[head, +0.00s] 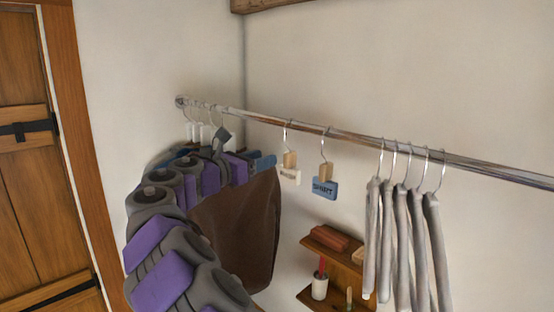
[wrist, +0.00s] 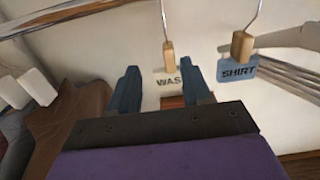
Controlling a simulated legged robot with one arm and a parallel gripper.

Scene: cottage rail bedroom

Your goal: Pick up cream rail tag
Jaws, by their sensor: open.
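The cream rail tag (head: 290,177) hangs from a wooden clip on a wire hook on the metal rail. In the wrist view the tag (wrist: 167,81) shows the letters "WAS", and its right end is covered by a finger. My gripper (head: 262,162) is open, just left of the tag in the head view. In the wrist view the two blue fingers of my gripper (wrist: 159,68) stand apart, with the tag seen between them. I cannot tell how far beyond the fingertips it hangs. Nothing is held.
A blue "SHIRT" tag (head: 325,188) hangs close to the right on the rail (head: 330,130). Several grey hangers (head: 400,240) hang further right. A brown garment (head: 240,225) hangs left, partly behind my arm. A small wooden shelf (head: 335,250) is below.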

